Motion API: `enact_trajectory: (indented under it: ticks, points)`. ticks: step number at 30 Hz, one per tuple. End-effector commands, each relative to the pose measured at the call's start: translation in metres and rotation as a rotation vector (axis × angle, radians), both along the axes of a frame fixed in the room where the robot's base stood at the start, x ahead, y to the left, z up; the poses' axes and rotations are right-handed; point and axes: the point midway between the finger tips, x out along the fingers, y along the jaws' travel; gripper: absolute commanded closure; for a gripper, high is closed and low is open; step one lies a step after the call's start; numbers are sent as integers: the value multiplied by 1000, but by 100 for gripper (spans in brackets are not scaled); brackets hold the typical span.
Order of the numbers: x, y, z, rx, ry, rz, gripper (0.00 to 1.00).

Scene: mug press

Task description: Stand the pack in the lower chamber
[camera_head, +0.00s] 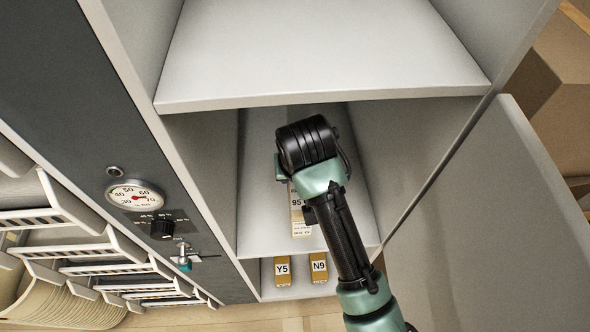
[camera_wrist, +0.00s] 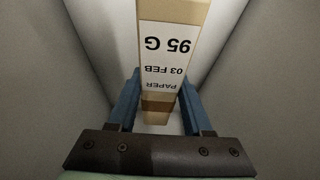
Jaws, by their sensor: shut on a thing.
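A tan pack (camera_head: 299,215) with a white label reading 95 is held by my gripper (camera_head: 297,190), mostly hidden behind the wrist in the head view. In the wrist view the label on the pack (camera_wrist: 168,45) reads 95 G, 03 FEB, PAPER, upside down. The blue fingers of my gripper (camera_wrist: 160,100) sit on either side of the pack. My gripper appears inside the opening below the upper shelf (camera_head: 320,60), above a pale chamber floor (camera_head: 262,225). I cannot tell whether the pack touches that floor.
Two packs, Y5 (camera_head: 282,271) and N9 (camera_head: 318,267), stand in the space below that floor. An open door (camera_head: 480,225) is at the right, with cardboard boxes (camera_head: 560,75) beyond. A panel with a gauge (camera_head: 135,196) and a knob (camera_head: 162,229) is at the left, beside white racks (camera_head: 75,245).

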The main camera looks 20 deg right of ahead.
Motion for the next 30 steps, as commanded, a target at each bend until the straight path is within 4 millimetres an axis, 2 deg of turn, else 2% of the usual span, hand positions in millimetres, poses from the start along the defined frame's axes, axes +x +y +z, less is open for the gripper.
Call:
enact_trajectory:
  ticks: [3, 8, 10, 17, 23, 30]
  points:
    - [24, -8, 2, -7, -2, 2, 100]
    - [52, -15, 1, -5, -2, 0, 100]
    - [49, -15, -17, 0, 1, -1, 100]
    - [49, -14, -37, 0, -1, -1, 100]
    - [48, -15, -66, 1, 0, -2, 100]
    - [52, -15, -70, -1, -3, 1, 100]
